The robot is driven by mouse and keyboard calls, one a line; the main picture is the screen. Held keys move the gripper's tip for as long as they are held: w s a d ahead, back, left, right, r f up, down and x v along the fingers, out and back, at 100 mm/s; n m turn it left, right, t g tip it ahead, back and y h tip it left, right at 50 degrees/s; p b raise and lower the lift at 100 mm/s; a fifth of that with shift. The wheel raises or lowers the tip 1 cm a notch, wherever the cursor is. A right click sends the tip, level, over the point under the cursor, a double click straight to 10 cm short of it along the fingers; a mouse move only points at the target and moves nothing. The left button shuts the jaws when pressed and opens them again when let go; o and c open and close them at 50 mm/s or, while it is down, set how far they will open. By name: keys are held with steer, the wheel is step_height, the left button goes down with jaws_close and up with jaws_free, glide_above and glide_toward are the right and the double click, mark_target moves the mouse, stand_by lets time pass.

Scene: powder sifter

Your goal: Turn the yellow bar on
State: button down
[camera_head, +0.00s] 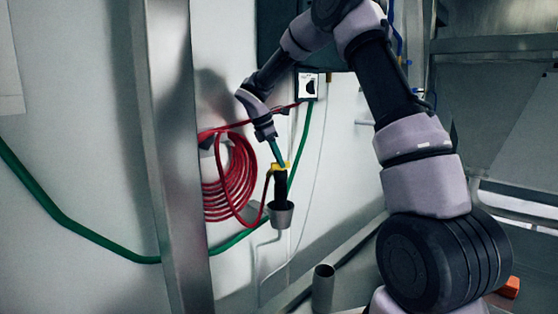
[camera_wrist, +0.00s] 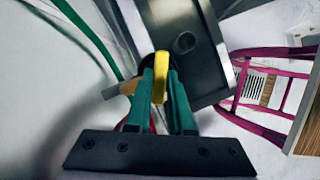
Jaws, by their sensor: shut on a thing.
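The yellow bar (camera_wrist: 160,75) shows in the wrist view between the green fingers of my gripper (camera_wrist: 161,95), which is shut on it. In the head view the yellow bar (camera_head: 276,168) is a small patch at the tip of my gripper (camera_head: 278,158). It sits on top of a black fitting (camera_head: 280,184) above a grey metal cup (camera_head: 281,213) by the wall. My fingers hide part of the bar in both views.
A coiled red hose (camera_head: 228,180) hangs on the wall just left of my gripper. A green hose (camera_head: 70,226) runs along the wall. A small switch box (camera_head: 307,86) is above. A metal post (camera_head: 170,150) stands at the left, and a grey cylinder (camera_head: 323,288) stands below.

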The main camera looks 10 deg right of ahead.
steer(key=m+g, duration=0.1)
steer(key=m, duration=0.2)
steer(key=m+g, duration=0.1)
steer(key=m, duration=0.2)
steer(key=shift+w, duration=0.2)
steer(key=m+g, duration=0.1)
steer(key=m, duration=0.1)
steer(key=m+y, duration=0.1)
steer(key=m, duration=0.2)
steer(key=shift+w+g, duration=0.1)
steer(key=shift+g, duration=0.3)
steer(key=shift+d+m+g+y, duration=0.1)
steer(key=shift+m+g+y, duration=0.3)
steer(key=shift+m, duration=0.5)
stand_by(1.8)
stand_by(0.5)
steer(key=c, duration=0.8)
jaws_free()
